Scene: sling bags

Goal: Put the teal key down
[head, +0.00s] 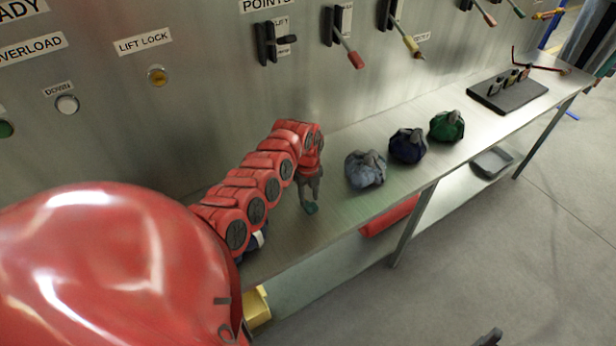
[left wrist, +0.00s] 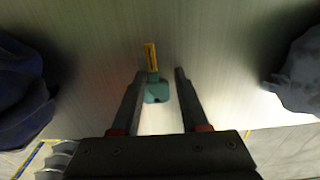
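The teal key (left wrist: 157,92) has a teal head and a yellow shaft (left wrist: 151,57). In the left wrist view it lies between the two fingers of my left gripper (left wrist: 160,90), close to the left finger, with a clear gap to the right finger. In the head view my left gripper (head: 309,192) points down at the metal shelf (head: 338,215), and the teal head (head: 311,208) shows at its tips. The gripper is open. Whether the key rests fully on the shelf is hard to tell. A dark tip (head: 488,338) at the bottom edge may be my right gripper.
A grey-blue bag (head: 365,172), a navy bag (head: 408,146) and a green bag (head: 447,127) stand in a row to the right. A black tray (head: 497,98) holding small items lies farther along. Levers and labelled buttons line the wall behind. Shelf between gripper and grey-blue bag is clear.

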